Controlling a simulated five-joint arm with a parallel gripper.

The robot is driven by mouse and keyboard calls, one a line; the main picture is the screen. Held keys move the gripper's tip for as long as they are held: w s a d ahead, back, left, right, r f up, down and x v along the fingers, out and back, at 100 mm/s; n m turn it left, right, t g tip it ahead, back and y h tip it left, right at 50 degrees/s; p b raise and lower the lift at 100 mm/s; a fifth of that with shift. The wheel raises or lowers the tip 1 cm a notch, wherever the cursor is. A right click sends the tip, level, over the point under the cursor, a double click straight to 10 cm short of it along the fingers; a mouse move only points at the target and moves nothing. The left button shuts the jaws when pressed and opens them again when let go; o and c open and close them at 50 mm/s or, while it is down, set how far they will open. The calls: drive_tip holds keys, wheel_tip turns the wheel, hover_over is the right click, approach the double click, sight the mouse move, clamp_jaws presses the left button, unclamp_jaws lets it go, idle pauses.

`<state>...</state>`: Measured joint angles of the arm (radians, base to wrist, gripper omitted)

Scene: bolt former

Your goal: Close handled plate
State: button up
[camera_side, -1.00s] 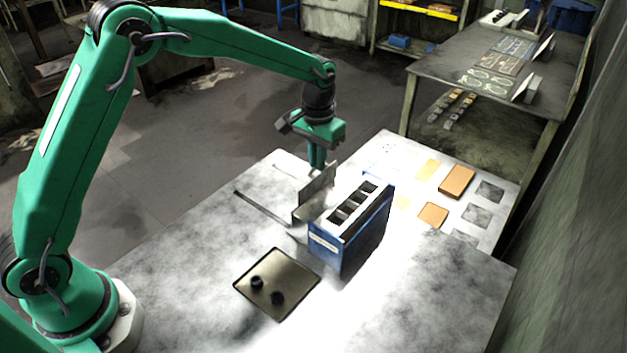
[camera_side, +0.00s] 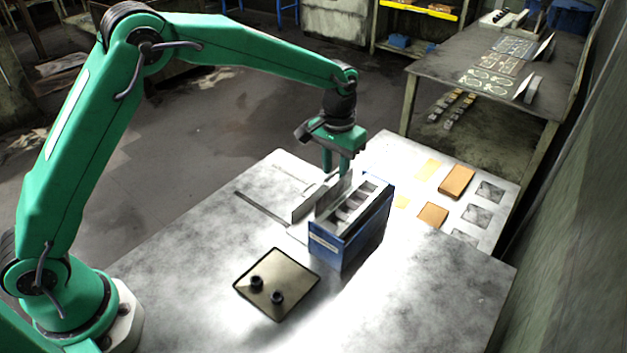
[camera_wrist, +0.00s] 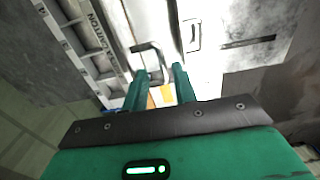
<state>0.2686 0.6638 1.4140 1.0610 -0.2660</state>
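The handled plate (camera_side: 333,194) is a grey metal plate standing upright, close along the left side of the blue bolt former (camera_side: 335,250). I cannot tell whether they touch. Its thin metal handle (camera_wrist: 150,55) shows in the wrist view, just beyond my fingertips. My gripper (camera_side: 337,172) is above the plate's far end, with its two green fingers pointing down and apart. In the wrist view, my gripper (camera_wrist: 161,78) is open, with the handle near the left finger. The fingertips' contact with the handle is unclear. The former's top has several slots (camera_side: 352,205).
A dark square tray (camera_side: 290,297) with two small black round parts (camera_side: 267,290) lies in front of the former. A pale panel with orange blocks (camera_side: 457,182) is to the right.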

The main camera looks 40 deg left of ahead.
drive_tip(key=shift+r, duration=0.15)
wheel_tip(320, 180, up, 8)
drive_tip(key=shift+f, duration=0.2)
idle(0.4)
